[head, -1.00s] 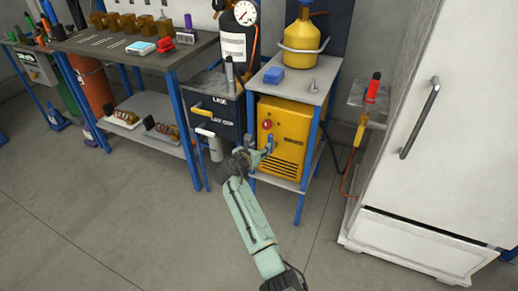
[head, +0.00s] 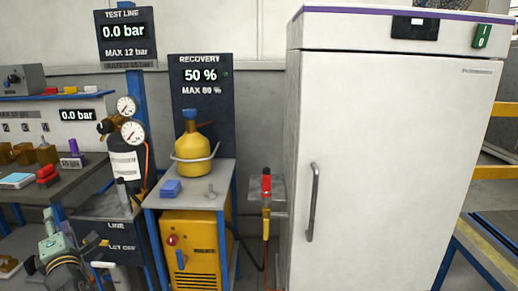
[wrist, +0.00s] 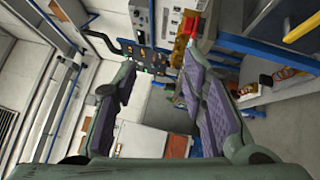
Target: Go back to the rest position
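In the wrist view, my gripper (wrist: 158,75) is open. Its two green fingers with purple pads stand well apart and nothing is held between them. In the head view, a green and dark part of my arm shows at the lower left corner, in front of the workbench; the fingertips cannot be made out there. No part of my arm is seen touching the yellow recovery machine (head: 195,245), the yellow cylinder (head: 193,150) or the white cabinet (head: 385,150).
A blue-legged stand (head: 222,175) holds the cylinder and a blue block (head: 171,188). A dark bottle with gauges (head: 125,165) stands left of it. A red-handled tool (head: 266,187) sits by the cabinet. The recovery display (head: 201,78) reads 50 %. In the wrist view, a blue-edged shelf (wrist: 245,45) is close at right.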

